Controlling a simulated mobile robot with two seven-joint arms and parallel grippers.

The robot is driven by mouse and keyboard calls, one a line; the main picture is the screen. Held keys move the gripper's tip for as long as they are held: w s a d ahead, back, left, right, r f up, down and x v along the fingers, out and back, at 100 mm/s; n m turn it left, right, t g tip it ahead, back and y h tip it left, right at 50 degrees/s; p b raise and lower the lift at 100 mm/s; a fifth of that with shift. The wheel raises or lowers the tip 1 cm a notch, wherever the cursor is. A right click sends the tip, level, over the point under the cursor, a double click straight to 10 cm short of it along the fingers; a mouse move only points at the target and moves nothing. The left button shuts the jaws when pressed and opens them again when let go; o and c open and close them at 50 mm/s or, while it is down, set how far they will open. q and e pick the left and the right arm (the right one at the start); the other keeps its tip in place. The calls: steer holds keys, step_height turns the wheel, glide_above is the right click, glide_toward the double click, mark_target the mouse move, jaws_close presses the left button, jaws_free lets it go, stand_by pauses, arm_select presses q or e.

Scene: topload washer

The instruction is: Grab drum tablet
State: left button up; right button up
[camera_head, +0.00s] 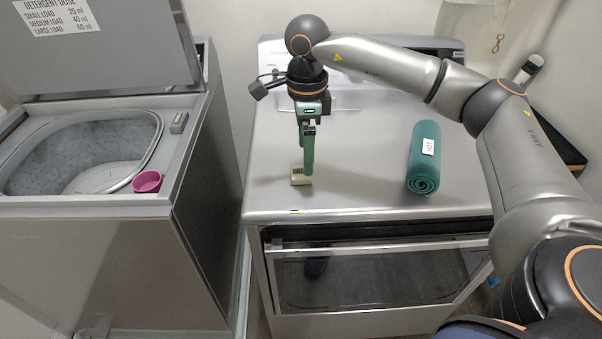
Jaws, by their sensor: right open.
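A small cream-coloured block (298,179), which looks like the drum tablet, sits on the grey metal top of the front-loading machine, near its front left part. My right gripper (306,167) points straight down over it, with its green fingers at the block. The fingers line up almost one behind the other from here, so I cannot tell whether they touch the block or straddle it. The right gripper is open. The fingertips partly hide the block. My left gripper is not in view.
A rolled green towel (424,160) with a "HOT" label lies to the right on the machine top (365,195). The machine top between block and towel is clear.

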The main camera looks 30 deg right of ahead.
mark_target(301, 175)
steer(key=f, duration=0.5)
steer(key=shift+w+d+f+p, duration=0.1)
steer(key=shift+w+f+p, duration=0.05)
steer(key=shift+w+p, duration=0.2)
steer(key=c, duration=1.4)
steer(key=shift+c, duration=0.2)
